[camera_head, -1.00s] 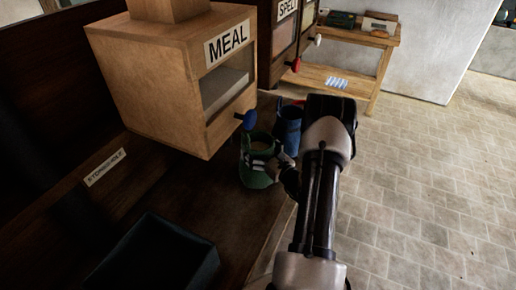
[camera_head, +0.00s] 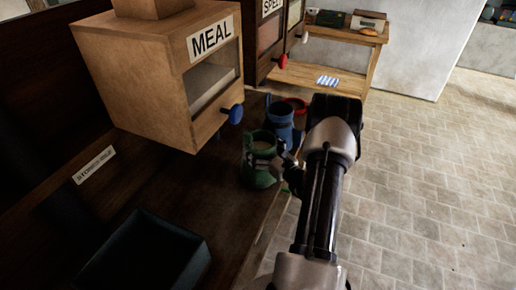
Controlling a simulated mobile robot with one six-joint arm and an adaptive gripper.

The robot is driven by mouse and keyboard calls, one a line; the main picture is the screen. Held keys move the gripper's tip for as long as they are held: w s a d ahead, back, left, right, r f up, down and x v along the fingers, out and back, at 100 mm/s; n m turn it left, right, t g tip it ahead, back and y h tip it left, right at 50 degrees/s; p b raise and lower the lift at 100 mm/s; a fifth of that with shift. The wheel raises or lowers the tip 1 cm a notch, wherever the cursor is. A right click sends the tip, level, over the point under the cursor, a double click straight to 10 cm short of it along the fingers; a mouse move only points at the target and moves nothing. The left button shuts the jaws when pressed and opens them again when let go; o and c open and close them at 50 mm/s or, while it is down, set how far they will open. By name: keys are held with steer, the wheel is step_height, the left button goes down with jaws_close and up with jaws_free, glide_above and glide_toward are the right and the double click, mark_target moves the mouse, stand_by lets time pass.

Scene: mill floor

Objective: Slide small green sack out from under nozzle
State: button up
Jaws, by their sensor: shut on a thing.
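The small green sack (camera_head: 258,178) stands upright and open-topped on the dark wooden counter, with pale contents visible inside. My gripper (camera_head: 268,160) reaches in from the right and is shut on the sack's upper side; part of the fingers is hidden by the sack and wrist. The sack stands in front of and to the right of the MEAL bin (camera_head: 150,85). The bin's blue knob (camera_head: 232,114) is up and left of the sack's mouth. The nozzle itself is not clearly visible.
A blue sack (camera_head: 282,117) stands just behind the green one, with a red-rimmed container (camera_head: 298,104) beyond it. A dark open tray (camera_head: 150,255) is at the front left. The counter's right edge is close to the sack, with tiled floor (camera_head: 430,180) beyond.

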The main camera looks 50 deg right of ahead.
steer(key=shift+s, duration=0.1)
steer(key=o, duration=1.8)
steer(key=s, duration=0.4)
steer(key=s+a, duration=0.1)
steer(key=s, duration=0.3)
steer(key=s+a, duration=0.1)
steer(key=s, duration=0.2)
steer(key=shift+s, duration=0.4)
